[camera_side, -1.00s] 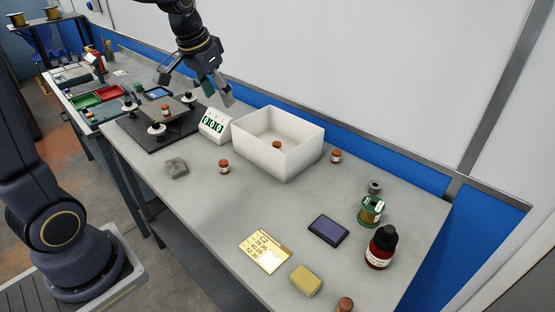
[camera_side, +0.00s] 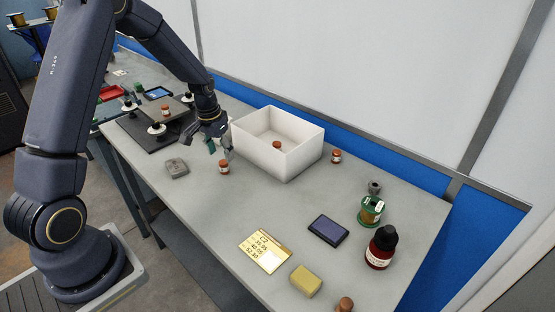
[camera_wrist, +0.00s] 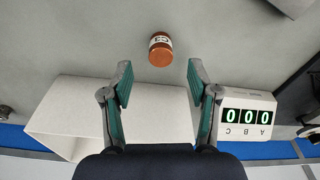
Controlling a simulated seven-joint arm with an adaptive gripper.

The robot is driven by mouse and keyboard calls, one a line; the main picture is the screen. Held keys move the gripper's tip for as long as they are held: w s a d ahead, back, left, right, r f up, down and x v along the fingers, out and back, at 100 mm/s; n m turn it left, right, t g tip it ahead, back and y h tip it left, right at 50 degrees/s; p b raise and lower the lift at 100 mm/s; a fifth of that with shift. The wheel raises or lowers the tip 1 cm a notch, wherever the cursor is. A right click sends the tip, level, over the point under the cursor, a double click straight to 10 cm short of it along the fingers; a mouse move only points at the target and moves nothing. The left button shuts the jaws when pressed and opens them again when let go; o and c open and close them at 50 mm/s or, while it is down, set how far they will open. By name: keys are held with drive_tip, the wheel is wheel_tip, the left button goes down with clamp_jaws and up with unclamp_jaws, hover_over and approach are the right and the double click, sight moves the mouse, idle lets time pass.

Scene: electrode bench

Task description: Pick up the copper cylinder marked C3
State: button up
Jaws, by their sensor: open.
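A small copper cylinder (camera_side: 224,168) with a white label stands upright on the bench, in front of the white box. In the wrist view the same cylinder (camera_wrist: 161,50) is just beyond my fingertips and centred between them; its label seems to read C3, small and blurred. My gripper (camera_wrist: 160,78) is open and empty, its green-padded fingers spread wider than the cylinder. In the side view my gripper (camera_side: 219,147) is low over the bench, just above and behind the cylinder, apparently not touching it.
The white box (camera_side: 295,157), with a copper cylinder (camera_side: 277,146) inside, stands close to the right of my gripper. The counter display (camera_wrist: 247,119) reading 000 is nearby. More cylinders stand on the scale, beside the box (camera_side: 336,157) and at the front edge (camera_side: 345,304). A grey block (camera_side: 177,168) lies left.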

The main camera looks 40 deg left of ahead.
sight(223, 162)
drive_tip(key=f, duration=0.5)
drive_tip(key=shift+w+a+f, duration=0.15)
drive_tip(key=shift+w, duration=0.25)
clamp_jaws()
